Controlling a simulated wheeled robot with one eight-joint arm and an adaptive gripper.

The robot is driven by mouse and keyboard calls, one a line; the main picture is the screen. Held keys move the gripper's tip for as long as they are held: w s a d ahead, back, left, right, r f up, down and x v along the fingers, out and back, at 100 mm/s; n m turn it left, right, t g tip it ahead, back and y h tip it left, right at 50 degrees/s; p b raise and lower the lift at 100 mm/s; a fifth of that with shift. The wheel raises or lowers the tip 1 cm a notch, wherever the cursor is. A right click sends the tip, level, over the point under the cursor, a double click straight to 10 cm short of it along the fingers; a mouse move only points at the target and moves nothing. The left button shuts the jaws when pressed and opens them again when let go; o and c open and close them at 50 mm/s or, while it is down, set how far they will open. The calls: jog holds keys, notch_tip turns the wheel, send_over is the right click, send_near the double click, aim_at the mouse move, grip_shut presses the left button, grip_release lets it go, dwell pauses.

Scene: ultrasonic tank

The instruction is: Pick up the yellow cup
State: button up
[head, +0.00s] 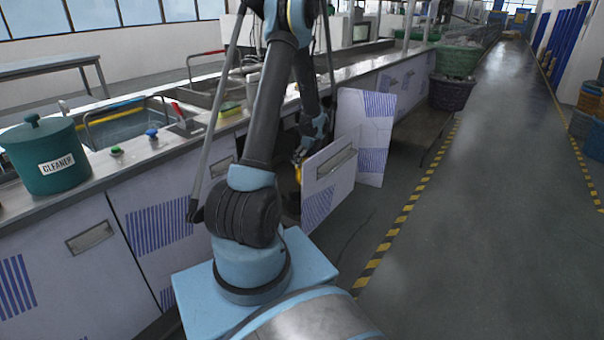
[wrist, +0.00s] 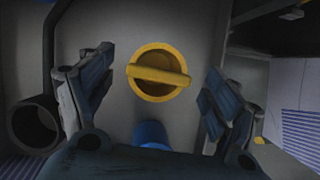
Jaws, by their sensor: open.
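A round yellow object (wrist: 158,72), which looks like the yellow cup, shows in the wrist view against a grey surface. A yellow bar crosses its round face. My gripper (wrist: 160,64) is open, with one dark finger to the left of it and one to the right. Neither finger seems to touch it. In the head view my gripper (head: 300,156) is low at the open cabinet below the counter, partly hidden by my arm. A small yellow patch (head: 298,174) shows there, but I cannot tell whether it is the cup.
A blue object (wrist: 151,134) stands just below the yellow one in the wrist view. A dark pipe (wrist: 36,122) is at the left. Open cabinet doors (head: 330,178) stand right of my gripper. A green cleaner tub (head: 43,158) is on the counter. The aisle floor is clear.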

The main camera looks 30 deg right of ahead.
jog(key=shift+x, duration=1.1)
jog(key=shift+c, duration=0.2)
jog(key=c, duration=1.4)
jog(key=shift+r, duration=0.15)
